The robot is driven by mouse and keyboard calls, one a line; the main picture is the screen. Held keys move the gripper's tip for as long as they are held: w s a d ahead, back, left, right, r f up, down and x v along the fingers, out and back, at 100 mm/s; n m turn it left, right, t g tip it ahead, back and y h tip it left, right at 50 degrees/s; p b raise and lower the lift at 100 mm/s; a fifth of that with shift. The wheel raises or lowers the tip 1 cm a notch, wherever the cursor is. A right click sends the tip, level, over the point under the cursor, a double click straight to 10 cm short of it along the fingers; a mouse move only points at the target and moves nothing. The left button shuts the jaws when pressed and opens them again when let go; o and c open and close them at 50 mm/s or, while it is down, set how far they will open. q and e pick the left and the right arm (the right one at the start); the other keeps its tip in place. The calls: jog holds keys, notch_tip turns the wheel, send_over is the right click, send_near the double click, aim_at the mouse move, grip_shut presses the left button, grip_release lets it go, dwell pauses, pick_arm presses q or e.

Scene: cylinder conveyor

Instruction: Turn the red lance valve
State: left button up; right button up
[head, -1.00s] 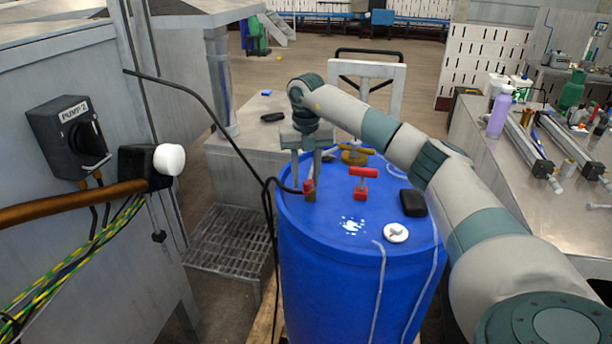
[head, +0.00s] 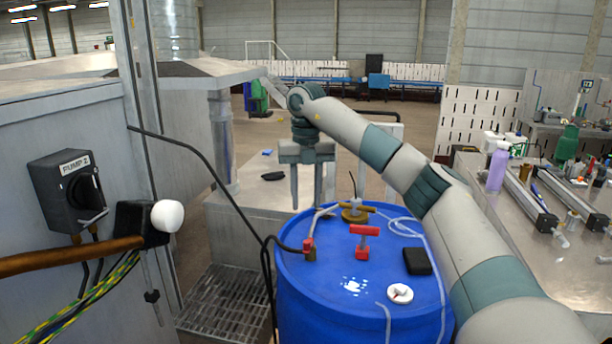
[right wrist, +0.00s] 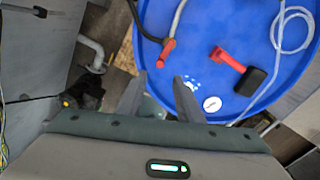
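The blue drum (head: 335,300) stands upright in the middle of the head view. On its lid, a small red valve (head: 308,246) on a brass fitting sits at the left, at the end of a hose; its red lever (right wrist: 168,48) shows in the right wrist view. I cannot tell from labels which one is the lance valve. My right gripper (head: 307,203) is open and empty above the left red valve, with its fingers pointing down and apart from it. My left gripper is not in view.
A black hose (head: 215,180) runs from the pump panel at left to the drum. A bench (head: 560,230) with bottles stands at right.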

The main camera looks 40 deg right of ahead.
notch_tip(320, 180, up, 6)
dwell(0.5)
jog(key=shift+r, duration=0.1)
dwell(0.4)
